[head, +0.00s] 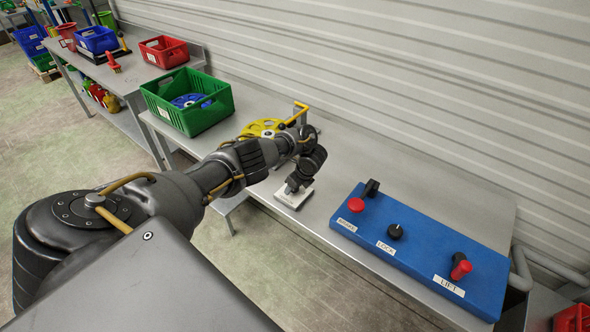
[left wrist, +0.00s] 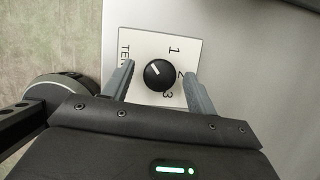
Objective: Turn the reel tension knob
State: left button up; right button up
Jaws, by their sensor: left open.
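The reel tension knob (left wrist: 158,75) is a round black knob with a white pointer line, on a white plate (left wrist: 148,44) marked 1, 2, 3 and a partly hidden word starting "TE". The pointer aims to the upper left in the left wrist view. My left gripper (left wrist: 159,78) is open, with one finger on each side of the knob and a visible gap to it on both sides. In the head view the plate (head: 294,200) lies at the bench's front edge, and my left gripper and arm hide the knob. My right gripper is not in view.
A blue control panel (head: 430,240) with red and black controls, labelled LOCK and LIFT among others, is to the right on the metal bench (head: 400,165). A yellow reel (head: 258,128) lies behind my arm. A green crate (head: 205,117) stands to the left.

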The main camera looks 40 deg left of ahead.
pick_arm(q)
jog(key=p+v, duration=0.5)
jog(key=v, duration=0.6)
jog(key=shift+p, duration=0.3)
jog(key=shift+a+f, duration=0.1)
jog(key=shift+a, duration=0.05)
